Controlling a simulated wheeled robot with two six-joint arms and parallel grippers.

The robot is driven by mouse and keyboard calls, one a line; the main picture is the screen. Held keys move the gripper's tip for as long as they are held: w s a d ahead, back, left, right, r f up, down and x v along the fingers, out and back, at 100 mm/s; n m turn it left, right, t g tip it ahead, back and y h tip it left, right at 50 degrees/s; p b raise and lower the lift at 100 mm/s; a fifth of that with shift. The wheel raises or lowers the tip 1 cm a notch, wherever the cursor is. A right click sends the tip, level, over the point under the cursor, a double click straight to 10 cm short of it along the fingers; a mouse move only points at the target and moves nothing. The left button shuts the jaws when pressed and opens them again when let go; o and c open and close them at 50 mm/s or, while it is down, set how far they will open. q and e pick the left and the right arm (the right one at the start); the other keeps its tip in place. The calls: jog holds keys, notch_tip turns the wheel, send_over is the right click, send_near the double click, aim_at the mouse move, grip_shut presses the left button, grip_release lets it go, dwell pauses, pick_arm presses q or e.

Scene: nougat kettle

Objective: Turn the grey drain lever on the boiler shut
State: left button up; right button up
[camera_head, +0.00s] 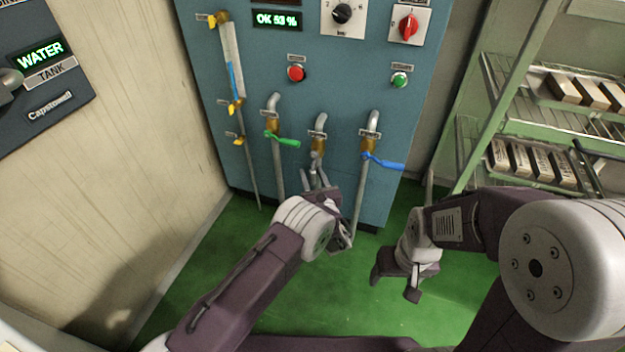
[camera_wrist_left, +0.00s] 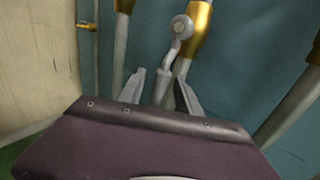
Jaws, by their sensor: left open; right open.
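The grey drain lever (camera_head: 316,160) is on the middle brass valve low on the blue boiler (camera_head: 290,90). In the left wrist view the lever (camera_wrist_left: 175,49) hangs from its round hub, pointing down and slightly left. My left gripper (camera_head: 318,176) is open just in front of the valve. Its fingers (camera_wrist_left: 162,80) stand on either side of the lever's lower end; I cannot tell whether they touch it. In the head view the gripper hides the lever's lower part. My right gripper (camera_head: 395,283) is open and empty, low above the green floor.
A green lever (camera_head: 284,140) is to the left and a blue lever (camera_head: 382,161) to the right, each on its own pipe. A rack (camera_head: 470,150) with boxed bars stands at right. A pale wall (camera_head: 90,180) is at left.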

pick_arm(q)
grip_shut()
dwell(1.4)
